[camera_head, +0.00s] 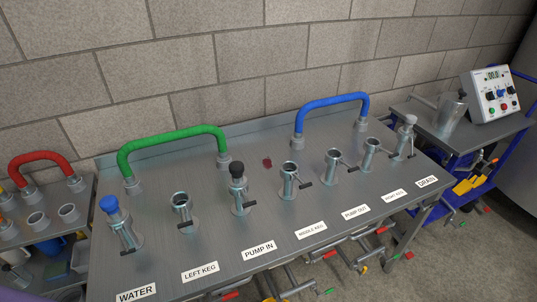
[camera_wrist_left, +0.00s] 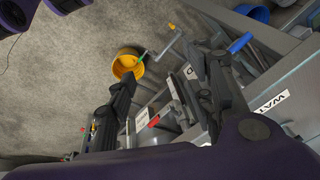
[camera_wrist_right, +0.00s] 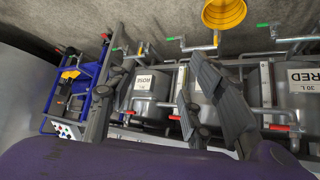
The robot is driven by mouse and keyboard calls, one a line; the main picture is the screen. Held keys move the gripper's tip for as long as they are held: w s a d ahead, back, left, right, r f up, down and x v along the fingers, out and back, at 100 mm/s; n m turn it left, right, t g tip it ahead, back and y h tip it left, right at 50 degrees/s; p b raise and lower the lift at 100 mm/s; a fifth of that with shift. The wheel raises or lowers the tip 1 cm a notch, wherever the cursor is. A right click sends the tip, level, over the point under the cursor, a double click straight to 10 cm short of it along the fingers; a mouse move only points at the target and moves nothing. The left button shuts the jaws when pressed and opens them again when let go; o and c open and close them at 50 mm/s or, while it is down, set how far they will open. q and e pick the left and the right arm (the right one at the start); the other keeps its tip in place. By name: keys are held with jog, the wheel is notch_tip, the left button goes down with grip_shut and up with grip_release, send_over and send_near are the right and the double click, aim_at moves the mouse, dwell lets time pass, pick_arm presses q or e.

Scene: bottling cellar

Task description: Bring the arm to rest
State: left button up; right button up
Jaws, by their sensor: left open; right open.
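My left gripper (camera_wrist_left: 168,78) shows in the left wrist view with its two dark fingers spread apart and nothing between them. My right gripper (camera_wrist_right: 155,72) shows in the right wrist view, also with its fingers apart and empty. Beyond the right fingers are grey kegs; one labelled ROSE (camera_wrist_right: 143,84) lies in line with the gap, and one labelled RED (camera_wrist_right: 302,82) is at the right. I cannot tell how far the fingers are from them.
The steel table (camera_head: 225,217) carries a row of labelled ports, a green hose (camera_head: 172,137) and a blue hose (camera_head: 331,101). A red hose (camera_head: 40,157) is on the left bench. A control box (camera_head: 492,95) stands far right. A yellow bucket (camera_wrist_left: 127,66) is on the floor.

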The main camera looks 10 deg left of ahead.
pick_arm(q)
jog(key=s+d+f+g, duration=0.1)
jog(key=s+g, duration=0.1)
jog(key=s, duration=0.4)
jog(key=w+d+f+t+h+p, duration=0.1)
jog(key=w+d+f+t, duration=0.1)
jog(key=w+f+t, duration=0.1)
jog(key=w+d+f+t+h+p, duration=0.1)
jog(key=w+d+f+t+p, duration=0.1)
jog(key=w+t, duration=0.3)
jog(key=w+f, duration=0.1)
jog(key=w, duration=0.2)
jog(key=shift+w+f, duration=0.15)
jog(key=shift+f, duration=0.2)
pick_arm(e)
jog(key=r, duration=0.2)
jog(key=shift+w+a+r, duration=0.25)
jog(key=shift+a+r, duration=0.1)
pick_arm(q)
jog(key=shift+d, duration=0.1)
pick_arm(e)
jog(key=shift+w+a, duration=0.15)
jog(key=shift+w, duration=0.1)
jog(key=shift+w+a+r, duration=0.15)
jog(key=shift+w+r, duration=0.05)
jog(key=shift+w, duration=0.2)
jog(key=shift+s, duration=0.15)
jog(key=shift+s+d+f, duration=0.15)
jog(key=shift+s+d, duration=0.1)
jog(key=shift+s, duration=0.2)
